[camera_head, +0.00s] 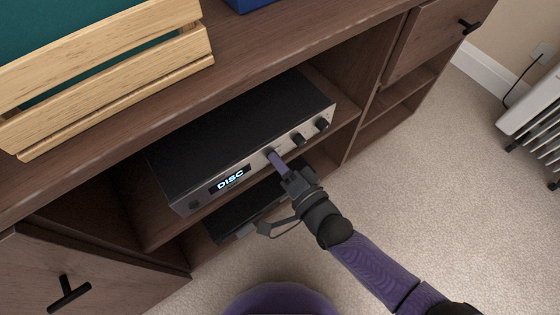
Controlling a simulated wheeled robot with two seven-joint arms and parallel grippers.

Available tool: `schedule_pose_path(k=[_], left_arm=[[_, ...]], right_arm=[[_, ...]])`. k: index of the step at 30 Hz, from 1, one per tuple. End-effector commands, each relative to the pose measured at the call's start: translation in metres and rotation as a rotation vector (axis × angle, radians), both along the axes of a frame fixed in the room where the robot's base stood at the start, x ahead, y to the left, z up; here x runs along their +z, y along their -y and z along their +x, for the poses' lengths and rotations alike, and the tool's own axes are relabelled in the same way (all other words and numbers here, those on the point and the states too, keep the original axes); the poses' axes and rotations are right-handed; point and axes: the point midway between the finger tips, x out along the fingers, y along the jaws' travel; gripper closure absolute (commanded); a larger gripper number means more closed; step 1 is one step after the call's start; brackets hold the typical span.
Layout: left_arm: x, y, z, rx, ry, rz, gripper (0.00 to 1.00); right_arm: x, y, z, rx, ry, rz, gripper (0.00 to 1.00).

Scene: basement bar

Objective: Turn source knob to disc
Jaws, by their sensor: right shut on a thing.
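A black amplifier (240,127) with a silver front sits on a shelf of the brown wooden cabinet. Its lit display (230,179) reads "DISC". My right gripper (272,157) is at the front panel, to the right of the display. It is shut on a knob there, which the fingers mostly hide. Two more dark knobs, a middle one (299,138) and a right one (322,124), stand free to the right of the gripper. My left gripper is not in view.
A second black device (238,213) lies on the shelf below. A wooden crate (110,75) and a blue object (246,4) stand on the cabinet top. Cabinet doors with black handles flank the shelves. Carpet (420,180) is clear up to a white radiator (535,113).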

Motion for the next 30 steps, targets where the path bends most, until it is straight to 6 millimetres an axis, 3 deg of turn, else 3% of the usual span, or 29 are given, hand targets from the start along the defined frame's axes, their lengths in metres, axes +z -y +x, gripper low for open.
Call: schedule_pose_path(k=[12, 13, 18, 26, 30], left_arm=[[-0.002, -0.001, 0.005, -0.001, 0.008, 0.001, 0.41], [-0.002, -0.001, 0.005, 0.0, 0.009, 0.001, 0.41], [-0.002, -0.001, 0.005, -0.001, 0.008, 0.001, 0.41], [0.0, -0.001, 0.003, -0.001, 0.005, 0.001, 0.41], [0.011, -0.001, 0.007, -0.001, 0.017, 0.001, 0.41]], right_arm=[[-0.001, 0.0, 0.0, 0.001, -0.006, 0.003, 1.0], [-0.001, 0.0, 0.0, 0.001, -0.006, 0.003, 0.66], [-0.001, 0.0, 0.0, 0.0, -0.005, 0.003, 0.33], [0.0, 0.001, -0.001, 0.0, -0.004, 0.003, 0.33], [0.005, 0.013, -0.019, 0.0, -0.004, 0.0, 0.33]])
